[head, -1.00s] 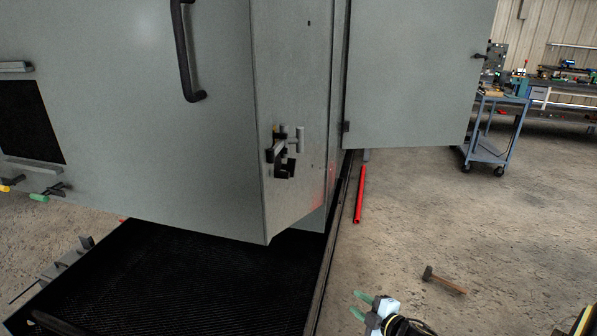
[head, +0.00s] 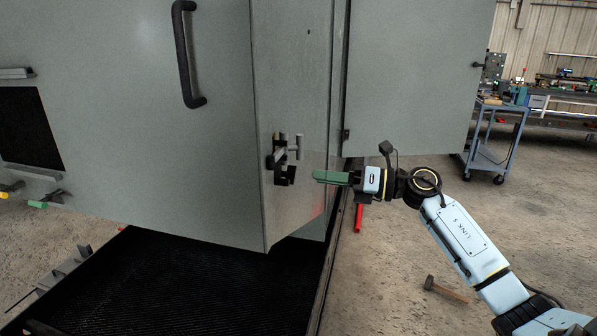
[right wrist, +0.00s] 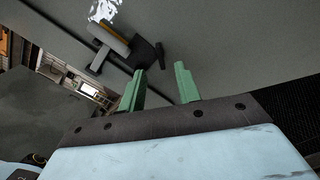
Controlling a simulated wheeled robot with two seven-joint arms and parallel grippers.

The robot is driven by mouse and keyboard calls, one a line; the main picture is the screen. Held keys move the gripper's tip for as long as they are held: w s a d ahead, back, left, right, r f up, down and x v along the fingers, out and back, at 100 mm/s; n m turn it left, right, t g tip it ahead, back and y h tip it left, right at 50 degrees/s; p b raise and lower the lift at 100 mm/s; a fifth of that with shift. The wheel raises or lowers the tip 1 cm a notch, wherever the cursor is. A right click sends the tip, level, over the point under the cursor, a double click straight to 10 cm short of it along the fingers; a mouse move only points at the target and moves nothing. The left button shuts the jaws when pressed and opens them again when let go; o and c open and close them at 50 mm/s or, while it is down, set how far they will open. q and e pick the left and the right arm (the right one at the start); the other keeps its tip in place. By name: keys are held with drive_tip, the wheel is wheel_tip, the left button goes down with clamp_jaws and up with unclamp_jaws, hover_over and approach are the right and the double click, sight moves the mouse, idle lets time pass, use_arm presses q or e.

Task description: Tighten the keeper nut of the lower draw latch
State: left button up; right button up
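The draw latch (head: 284,158) sits on the narrow side face of the grey enclosure, with a light grey T-shaped part and dark brackets. My right gripper (head: 316,177) is just right of the latch and slightly lower, its green fingers pointing left towards that face. It looks apart from the latch. In the right wrist view its two fingers (right wrist: 159,80) are spread with nothing between them. The latch (right wrist: 112,48) shows there beyond the fingers, up and to the left. I cannot make out the keeper nut clearly. My left gripper is not in view.
An open door panel (head: 405,80) stands behind my right arm. A black handle (head: 186,60) projects from the enclosure front. A red bar (head: 358,218) and a hammer (head: 445,290) lie on the floor. A blue cart (head: 495,140) stands at the back right.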

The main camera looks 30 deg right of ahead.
sight(287, 174)
drive_tip(key=x, duration=0.6)
drive_tip(key=shift+w+a+p, duration=0.2)
drive_tip(key=shift+w+p, duration=0.05)
drive_tip(key=shift+p, duration=0.2)
clamp_jaws()
